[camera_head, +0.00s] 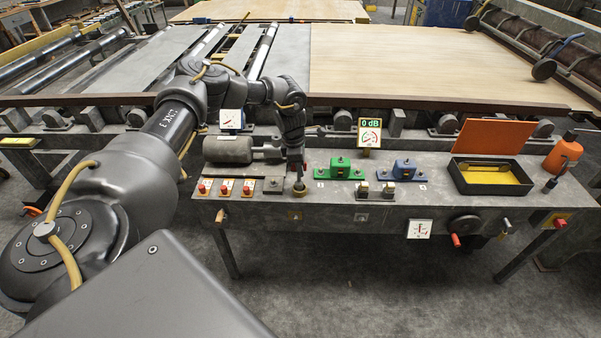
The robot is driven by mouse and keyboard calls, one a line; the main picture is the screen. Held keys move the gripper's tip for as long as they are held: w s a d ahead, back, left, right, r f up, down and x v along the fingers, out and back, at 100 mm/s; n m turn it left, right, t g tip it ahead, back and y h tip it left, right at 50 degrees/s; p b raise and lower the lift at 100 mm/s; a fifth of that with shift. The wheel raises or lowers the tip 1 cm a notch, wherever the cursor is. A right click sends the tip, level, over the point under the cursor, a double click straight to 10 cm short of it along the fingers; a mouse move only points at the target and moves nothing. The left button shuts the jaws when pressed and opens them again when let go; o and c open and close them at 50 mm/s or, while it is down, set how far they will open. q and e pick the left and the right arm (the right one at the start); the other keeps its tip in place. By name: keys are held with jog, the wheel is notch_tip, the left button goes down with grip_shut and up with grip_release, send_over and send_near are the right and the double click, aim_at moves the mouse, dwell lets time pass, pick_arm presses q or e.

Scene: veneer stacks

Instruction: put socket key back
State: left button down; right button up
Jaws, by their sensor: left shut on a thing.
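My left gripper (297,168) points straight down over the front of the grey bench, between the row of red switches and the green block. It is shut on a small dark upright piece, which looks like the socket key (299,186). The key's lower end is at a brass-coloured round spot close to the bench top. Whether it sits in something there is too small to tell, and the fingers hide its upper part. An open black case (461,181) with a yellow lining and a raised orange lid (487,136) stands at the right of the bench. My right gripper is out of view.
A green block (340,168) and a blue block (404,169) stand on the bench (290,212) right of the gripper. Red switches (225,187) and a grey motor (228,149) are at its left. An orange bottle (563,155) stands at the far right. Rollers and veneer sheets (420,65) lie behind.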

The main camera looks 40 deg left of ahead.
aim_at(300, 181)
pick_arm(q)
notch_tip(300, 181, down, 2)
jog(key=shift+f, duration=0.15)
jog(key=shift+d+f, duration=0.1)
jog(key=shift+f, duration=0.05)
jog(key=shift+f, duration=0.2)
jog(key=c, duration=1.5)
grip_release()
jog(key=shift+o, duration=0.2)
jog(key=shift+r, duration=0.1)
